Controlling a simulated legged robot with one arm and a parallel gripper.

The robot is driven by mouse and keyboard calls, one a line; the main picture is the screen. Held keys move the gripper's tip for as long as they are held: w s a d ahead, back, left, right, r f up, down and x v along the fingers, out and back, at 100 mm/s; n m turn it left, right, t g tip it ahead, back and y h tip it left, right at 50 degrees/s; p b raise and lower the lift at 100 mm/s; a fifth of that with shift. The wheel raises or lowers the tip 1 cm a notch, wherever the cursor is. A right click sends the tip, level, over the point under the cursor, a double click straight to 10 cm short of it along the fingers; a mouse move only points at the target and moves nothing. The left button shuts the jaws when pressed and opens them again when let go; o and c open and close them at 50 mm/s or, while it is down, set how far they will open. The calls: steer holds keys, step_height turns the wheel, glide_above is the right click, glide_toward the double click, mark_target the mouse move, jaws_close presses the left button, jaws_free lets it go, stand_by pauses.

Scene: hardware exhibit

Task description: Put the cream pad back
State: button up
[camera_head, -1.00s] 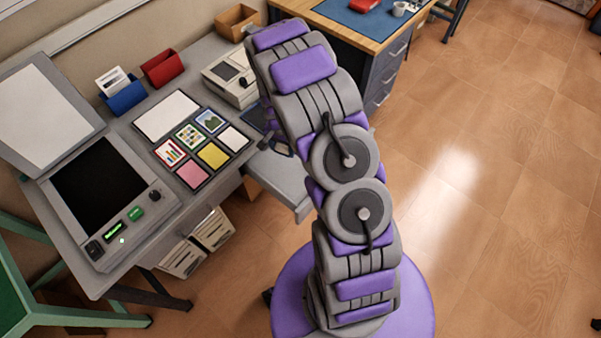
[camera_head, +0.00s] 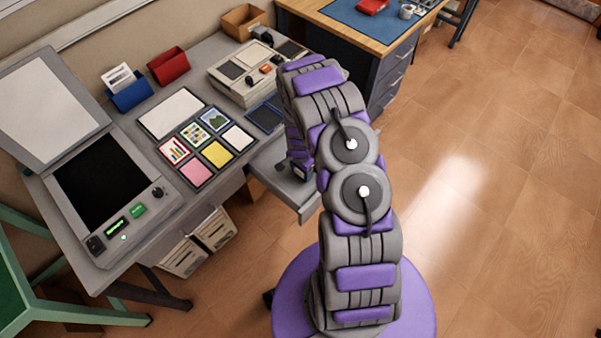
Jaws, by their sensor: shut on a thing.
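Two pale pads lie on the desk, and I cannot tell whether either is the cream pad: a large off-white pad (camera_head: 171,113) and a small whitish tile (camera_head: 238,138) at the right end of the tile group. My gripper (camera_head: 300,171) shows only in part, at the end of my downward-bent arm, over the grey pull-out shelf (camera_head: 270,172) at the desk's right end. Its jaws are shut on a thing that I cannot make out.
Pink (camera_head: 196,172) and yellow (camera_head: 216,153) tiles and picture cards lie beside the large pad. A scanner-like device (camera_head: 102,183) with raised lid stands left. A beige machine (camera_head: 246,77) stands behind. A wooden-topped bench (camera_head: 345,30) stands at the back. Floor at right is clear.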

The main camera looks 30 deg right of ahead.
steer(key=shift+f, duration=0.7)
steer(key=shift+f, duration=0.1)
steer(key=o, duration=1)
step_height(320, 180, up, 12)
steer(key=shift+w+f+p, duration=0.1)
steer(key=shift+p, duration=0.8)
steer(key=s+a+r+n, duration=0.2)
steer(key=s+a+r, duration=0.1)
steer(key=r, duration=0.5)
steer(key=s+a+r+n, duration=0.2)
steer(key=s+a+r, duration=0.15)
steer(key=r, duration=0.45)
steer(key=s+a+r+n, duration=0.2)
steer(key=s+r+n, duration=0.15)
steer(key=r, duration=0.45)
steer(key=s+a+r+n, duration=0.1)
steer(key=s+r+n, duration=0.1)
steer(key=s+r, duration=0.2)
steer(key=s+a+r+n+g, duration=0.1)
steer(key=s+a+r+n, duration=0.1)
steer(key=s, duration=0.8)
steer(key=s+a+r+n, duration=0.2)
steer(key=s+r, duration=0.3)
steer(key=s, duration=0.3)
steer(key=shift+r+n+g, duration=0.25)
steer(key=shift+r+g, duration=0.05)
steer(key=shift+g, duration=0.1)
